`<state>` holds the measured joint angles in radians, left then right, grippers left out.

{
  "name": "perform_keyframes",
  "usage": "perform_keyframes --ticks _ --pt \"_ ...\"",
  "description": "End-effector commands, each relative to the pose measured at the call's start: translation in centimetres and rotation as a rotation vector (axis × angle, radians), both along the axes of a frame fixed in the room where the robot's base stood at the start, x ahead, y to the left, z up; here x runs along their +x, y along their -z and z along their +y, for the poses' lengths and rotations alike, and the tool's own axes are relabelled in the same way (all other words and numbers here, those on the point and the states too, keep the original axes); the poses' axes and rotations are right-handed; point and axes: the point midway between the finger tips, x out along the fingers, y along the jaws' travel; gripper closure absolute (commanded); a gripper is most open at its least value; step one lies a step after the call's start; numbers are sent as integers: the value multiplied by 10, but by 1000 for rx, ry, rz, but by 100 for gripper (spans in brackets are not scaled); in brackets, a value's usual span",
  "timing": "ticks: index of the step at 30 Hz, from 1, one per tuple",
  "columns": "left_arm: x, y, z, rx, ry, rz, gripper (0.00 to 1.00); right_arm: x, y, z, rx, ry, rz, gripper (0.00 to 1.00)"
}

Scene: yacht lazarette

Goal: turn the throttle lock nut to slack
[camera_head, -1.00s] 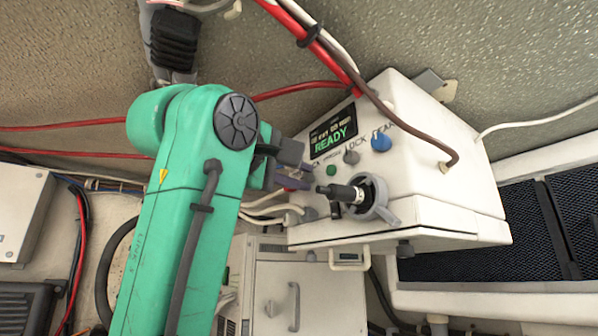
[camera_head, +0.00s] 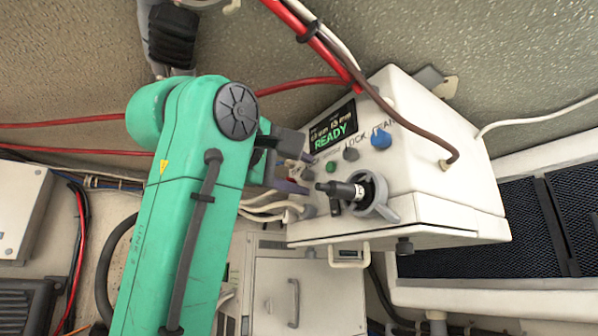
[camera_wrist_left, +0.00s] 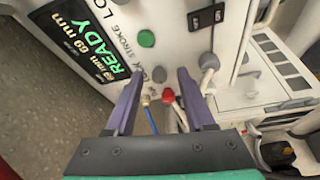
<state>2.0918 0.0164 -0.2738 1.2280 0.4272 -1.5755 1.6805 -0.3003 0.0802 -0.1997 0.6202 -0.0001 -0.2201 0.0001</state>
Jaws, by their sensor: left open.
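The white control box (camera_head: 440,190) carries a lit READY display, a green button (camera_head: 331,167), a grey knob (camera_head: 351,154) by the word LOCK and a blue knob (camera_head: 381,138). A black handle (camera_head: 340,189) sticks out through a grey ring with a tab (camera_head: 386,212). No label names the throttle lock nut, so I cannot tell which part it is. My left gripper (camera_head: 308,175) is open at the box's left front. In the left wrist view, its fingers (camera_wrist_left: 160,74) stand apart on either side of a small dark grey knob (camera_wrist_left: 158,74). Contact is not visible. My right gripper is not in view.
Pale cables run beneath the gripper. A brown cable (camera_head: 405,120) and red cables cross above the box. A white cabinet (camera_head: 305,295) stands below.

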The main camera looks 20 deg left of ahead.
Motion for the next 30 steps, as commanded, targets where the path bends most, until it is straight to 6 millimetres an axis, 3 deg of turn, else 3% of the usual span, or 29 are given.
perform_keyframes --ticks 5,12,18,30 --pt "-21 5 6 -2 1 -6 46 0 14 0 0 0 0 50" --pt "-89 12 28 -1 1 -7 46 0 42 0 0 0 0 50" --pt "-130 12 41 -1 0 -3 46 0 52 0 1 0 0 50" --pt "-138 11 44 0 0 0 46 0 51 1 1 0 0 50"
